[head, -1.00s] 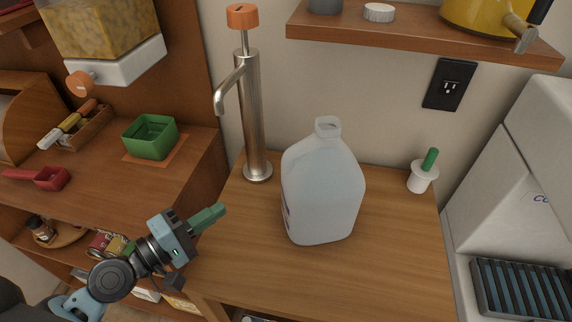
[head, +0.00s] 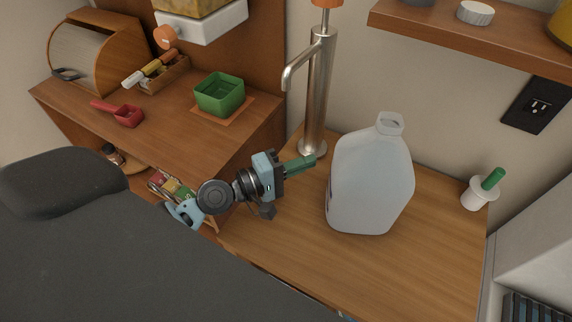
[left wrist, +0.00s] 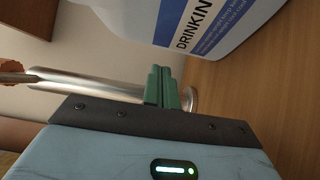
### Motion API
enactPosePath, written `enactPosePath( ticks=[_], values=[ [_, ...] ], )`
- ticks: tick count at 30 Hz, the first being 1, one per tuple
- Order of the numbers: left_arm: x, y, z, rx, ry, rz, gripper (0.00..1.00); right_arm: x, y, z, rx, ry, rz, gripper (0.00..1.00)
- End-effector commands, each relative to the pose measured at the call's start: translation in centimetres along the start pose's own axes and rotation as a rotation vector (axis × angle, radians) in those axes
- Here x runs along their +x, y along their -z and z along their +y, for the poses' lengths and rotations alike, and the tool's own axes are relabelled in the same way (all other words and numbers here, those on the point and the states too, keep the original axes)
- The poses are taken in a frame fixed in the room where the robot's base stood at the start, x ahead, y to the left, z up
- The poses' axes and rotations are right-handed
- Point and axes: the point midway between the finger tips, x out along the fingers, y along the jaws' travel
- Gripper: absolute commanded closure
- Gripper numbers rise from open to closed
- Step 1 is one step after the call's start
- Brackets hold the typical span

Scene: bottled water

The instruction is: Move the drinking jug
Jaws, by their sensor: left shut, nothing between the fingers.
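The drinking jug (head: 371,183) is a large translucent white bottle with a handle and open neck. It stands upright on the wooden counter (head: 290,250). In the left wrist view the jug (left wrist: 170,12) shows a blue and white label reading "DRINKIN" at the top. My left gripper (head: 313,160) has green fingers, shut and empty, just left of the jug and apart from it. The green fingers also show in the left wrist view (left wrist: 162,86). My right gripper is not in view.
A metal tap (head: 318,95) stands behind the gripper, left of the jug. A white holder with a green stick (head: 477,193) stands at the right. A shelf (head: 470,38) overhangs the back right. A green box (head: 219,95) sits on the left desk. Counter in front of the jug is clear.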

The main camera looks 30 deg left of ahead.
Motion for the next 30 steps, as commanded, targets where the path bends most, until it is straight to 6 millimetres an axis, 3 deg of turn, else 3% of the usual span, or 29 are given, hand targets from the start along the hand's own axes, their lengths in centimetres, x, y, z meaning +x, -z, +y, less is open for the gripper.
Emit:
enactPosePath(
  ticks=[6,11,23,30],
  values=[
    [3.0,0.0,0.1,0.0,-0.002,0.0,1.0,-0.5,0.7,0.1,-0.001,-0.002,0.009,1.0],
    [3.9,0.0,0.0,-0.001,0.0,0.0,1.0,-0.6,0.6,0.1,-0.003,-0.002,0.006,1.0],
    [3.9,-0.2,-0.1,-0.001,0.002,-0.001,1.0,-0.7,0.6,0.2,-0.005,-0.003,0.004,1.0],
    [2.8,-3.8,0.2,-0.001,0.0,-0.006,1.0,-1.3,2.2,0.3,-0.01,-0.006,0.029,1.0]
  ],
)
